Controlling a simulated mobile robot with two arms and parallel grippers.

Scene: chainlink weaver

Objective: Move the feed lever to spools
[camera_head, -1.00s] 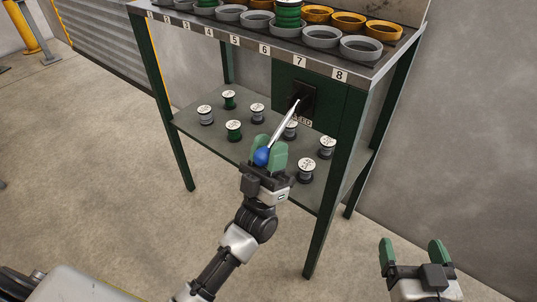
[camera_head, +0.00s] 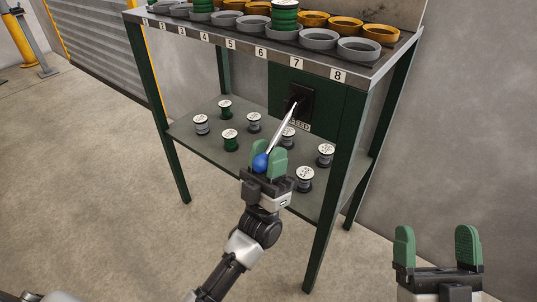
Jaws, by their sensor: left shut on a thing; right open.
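The feed lever (camera_head: 281,129) is a pale metal rod with a blue ball knob (camera_head: 261,162). It comes out of a black slotted plate (camera_head: 300,101) on a dark green panel and points down toward me and to the left. A partly hidden label reading "FEED" sits below the plate. My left gripper (camera_head: 267,161) is shut on the blue knob, its green fingers on either side. My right gripper (camera_head: 437,247) is open and empty at the lower right, away from the stand.
The green stand's lower shelf (camera_head: 190,135) holds several spools, green (camera_head: 230,140) and grey (camera_head: 304,178), near the lever. The top shelf carries grey and orange rings (camera_head: 358,49) and green spools (camera_head: 285,15) above numbered labels. A stand leg (camera_head: 325,220) rises right of my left arm. Floor at left is clear.

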